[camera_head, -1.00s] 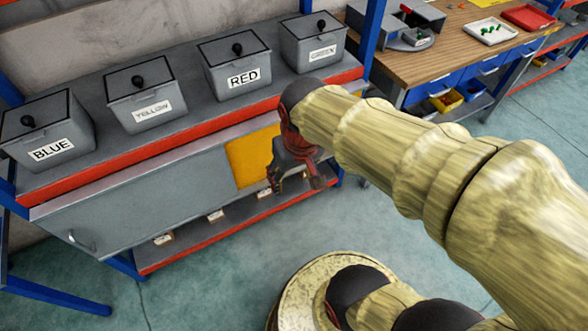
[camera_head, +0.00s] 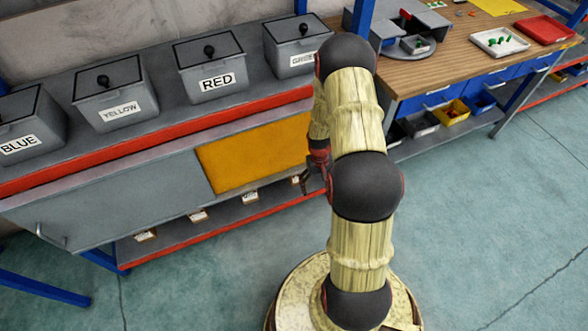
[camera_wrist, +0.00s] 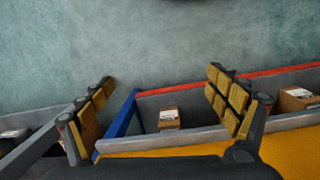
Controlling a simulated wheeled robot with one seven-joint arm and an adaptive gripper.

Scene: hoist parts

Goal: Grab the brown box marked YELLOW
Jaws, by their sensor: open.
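Several small brown boxes with white labels stand on the low shelf under the bench: one at the left (camera_head: 146,235), one right of it (camera_head: 198,215), another (camera_head: 250,197), and one (camera_head: 297,180) near my gripper. Their labels are too small to read, so I cannot tell which is marked YELLOW. My gripper (camera_head: 314,185) is open and empty, in front of the shelf's right end. In the wrist view its spread fingers (camera_wrist: 160,78) frame a brown box (camera_wrist: 168,118) that lies beyond them, untouched. A second brown box (camera_wrist: 297,99) shows at the right edge.
Grey lidded bins marked BLUE (camera_head: 30,140), YELLOW (camera_head: 118,100), RED (camera_head: 212,75) and GREEN (camera_head: 298,50) stand on the bench top. A yellow panel (camera_head: 250,160) hangs above the low shelf. A wooden workbench (camera_head: 440,60) stands at the right. The floor in front is clear.

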